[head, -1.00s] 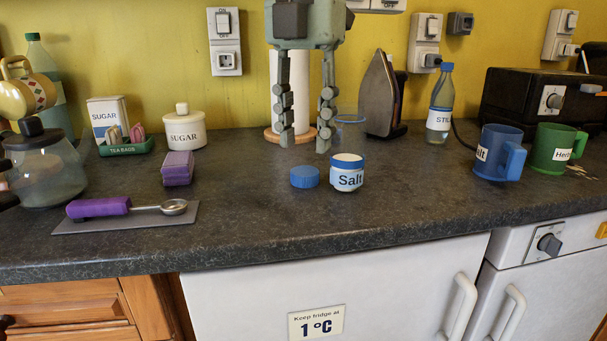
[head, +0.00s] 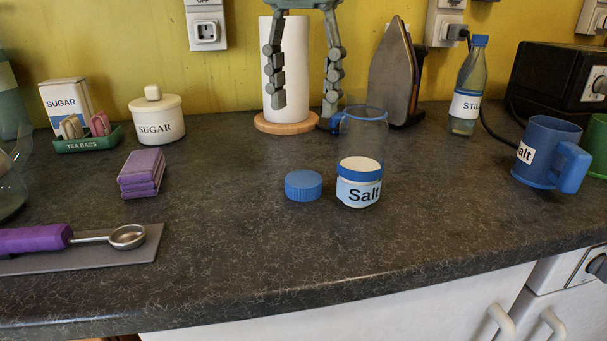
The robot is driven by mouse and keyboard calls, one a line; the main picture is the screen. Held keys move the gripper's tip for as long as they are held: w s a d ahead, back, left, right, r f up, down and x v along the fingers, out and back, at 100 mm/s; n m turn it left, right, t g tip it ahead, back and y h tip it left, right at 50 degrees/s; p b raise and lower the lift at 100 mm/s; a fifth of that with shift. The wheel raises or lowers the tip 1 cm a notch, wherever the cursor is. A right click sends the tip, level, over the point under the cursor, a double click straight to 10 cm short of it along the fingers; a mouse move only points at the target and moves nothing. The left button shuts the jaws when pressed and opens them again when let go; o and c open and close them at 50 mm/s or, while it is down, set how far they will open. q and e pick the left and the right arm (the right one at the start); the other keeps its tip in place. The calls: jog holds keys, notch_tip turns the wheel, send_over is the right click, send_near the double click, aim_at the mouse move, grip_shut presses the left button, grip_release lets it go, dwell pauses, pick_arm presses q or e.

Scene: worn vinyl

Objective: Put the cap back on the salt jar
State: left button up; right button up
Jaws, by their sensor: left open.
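The salt jar (head: 358,194) stands upright on the dark worktop. It has a "Salt" label, a blue band around its top and a white top surface, with no cap on it. The blue ribbed cap (head: 303,186) lies flat on the worktop just left of the jar, apart from it. My left gripper (head: 304,109) hangs at the top of the view, fingers pointing down, open and empty. It shows above the cap and jar in the picture, in front of the paper roll. My right gripper is not in view.
A clear glass (head: 363,132) stands behind the jar. The paper roll (head: 293,70), iron (head: 393,75) and bottle (head: 468,85) stand at the back. A blue mug (head: 545,153) is at right, purple sponges (head: 142,173) at left. The worktop before the jar is clear.

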pick_arm(q)
jog(key=f, duration=0.2)
send_over(303, 179)
notch_tip(303, 179, down, 5)
jog(key=shift+s+f, duration=0.1)
jog(key=shift+s, duration=0.05)
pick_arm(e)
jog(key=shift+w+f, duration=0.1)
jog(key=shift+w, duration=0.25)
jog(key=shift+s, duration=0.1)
pick_arm(q)
notch_tip(303, 179, down, 5)
jog(key=shift+r+p, duration=0.2)
jog(key=shift+p, duration=0.25)
jog(key=shift+f, duration=0.25)
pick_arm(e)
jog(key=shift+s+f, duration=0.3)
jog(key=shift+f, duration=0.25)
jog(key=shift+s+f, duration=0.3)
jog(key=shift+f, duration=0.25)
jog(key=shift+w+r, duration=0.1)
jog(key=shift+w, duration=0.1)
pick_arm(q)
jog(key=c, duration=0.3)
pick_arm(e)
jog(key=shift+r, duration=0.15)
